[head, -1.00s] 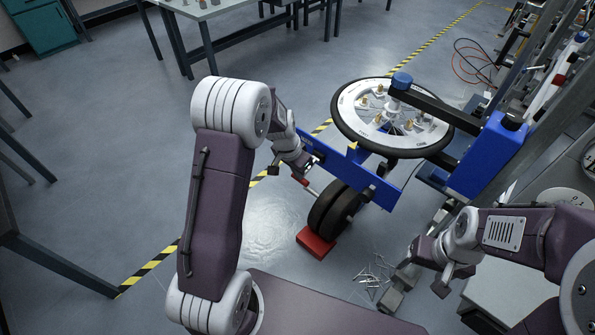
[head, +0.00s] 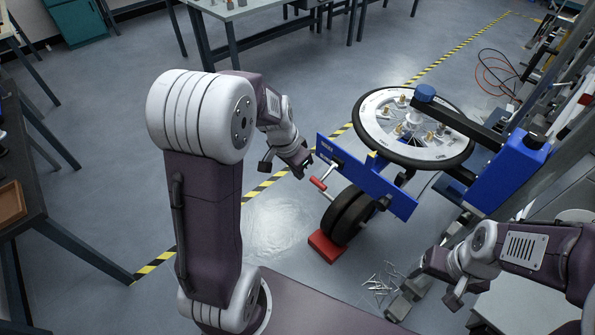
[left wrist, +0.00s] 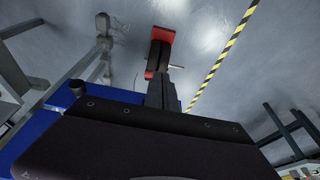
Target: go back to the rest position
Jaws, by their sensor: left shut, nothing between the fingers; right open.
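My left gripper (head: 302,169) is shut and empty. In the head view it is just left of the blue plate and above the crank with the red handle (head: 318,184), with a small gap. The purple and white left arm stands folded up in the left half of the view. My right gripper (head: 439,284) is open and empty at the lower right, above the floor.
A blue stand (head: 498,178) holds a spoked wheel (head: 369,127) flat, beside dark tyres (head: 343,217) on a red block (head: 326,246). Loose metal rods (head: 380,281) lie on the floor. A table with a wooden tray (head: 10,204) is at left.

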